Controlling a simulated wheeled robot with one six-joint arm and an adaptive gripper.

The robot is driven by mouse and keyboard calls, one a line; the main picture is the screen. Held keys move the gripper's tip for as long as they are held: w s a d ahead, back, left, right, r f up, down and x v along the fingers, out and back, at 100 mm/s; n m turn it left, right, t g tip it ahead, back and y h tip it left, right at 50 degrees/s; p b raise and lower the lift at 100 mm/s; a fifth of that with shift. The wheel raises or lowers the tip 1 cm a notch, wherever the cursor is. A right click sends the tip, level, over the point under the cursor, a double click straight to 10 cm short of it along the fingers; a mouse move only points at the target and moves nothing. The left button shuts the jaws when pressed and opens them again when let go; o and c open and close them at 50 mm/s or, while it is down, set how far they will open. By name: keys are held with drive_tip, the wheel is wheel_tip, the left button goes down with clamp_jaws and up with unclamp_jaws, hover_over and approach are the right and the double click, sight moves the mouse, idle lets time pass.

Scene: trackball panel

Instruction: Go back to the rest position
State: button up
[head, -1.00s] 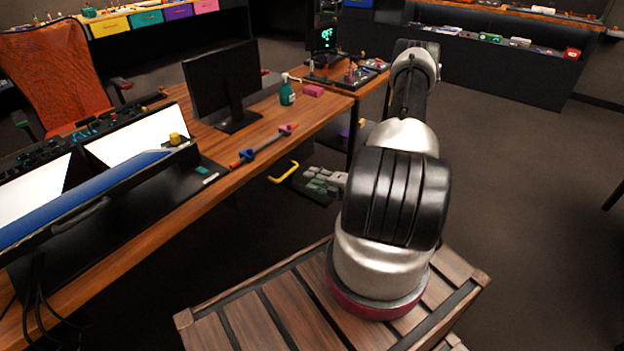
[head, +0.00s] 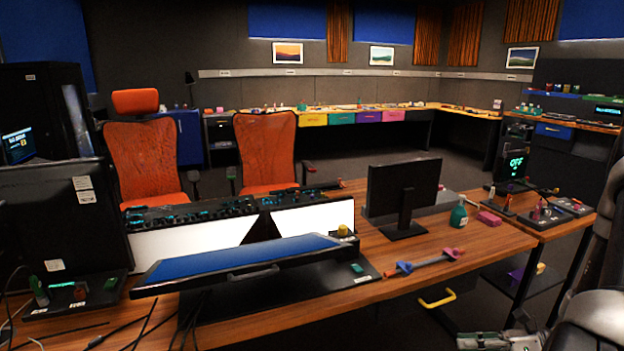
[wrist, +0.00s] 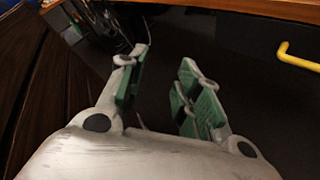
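My gripper (wrist: 160,95) shows in the wrist view with its green-padded fingers apart. Nothing shows between them, only the dark space under the desk. In the head view my arm is at the lower right edge, and the gripper end is mostly cut off or hidden there. The trackball panel (head: 358,272) appears to be the dark board on the desk, with a yellow knob (head: 343,230) at its right side. My gripper is apart from the panel, below and in front of the desk edge.
Two orange chairs stand behind.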

drive_tip(key=s+d+r+n+g+h, duration=0.2)
drive_tip(key=s+r+n+g+h, duration=0.2)
drive_tip(key=r+n, duration=0.55)
drive_tip(key=s+d+r+n+g+h, duration=0.2)
drive_tip(key=s+r+n+g+h, duration=0.2)
drive_tip(key=r+n, duration=0.6)
drive_tip(key=a+r+n+t+h, duration=0.2)
drive_tip(key=r+n+t, duration=0.1)
drive_tip(key=r, duration=0.4)
drive_tip(key=s+a+r+n+t+h, duration=0.1)
drive_tip(key=a+r+n+t+h, duration=0.1)
drive_tip(key=r+n+t, duration=0.2)
wheel_tip(320, 180, up, 5)
drive_tip(key=shift+a+f+n+h, duration=0.2)
drive_tip(key=shift+n+h, duration=0.2)
drive_tip(key=shift+n, duration=0.75)
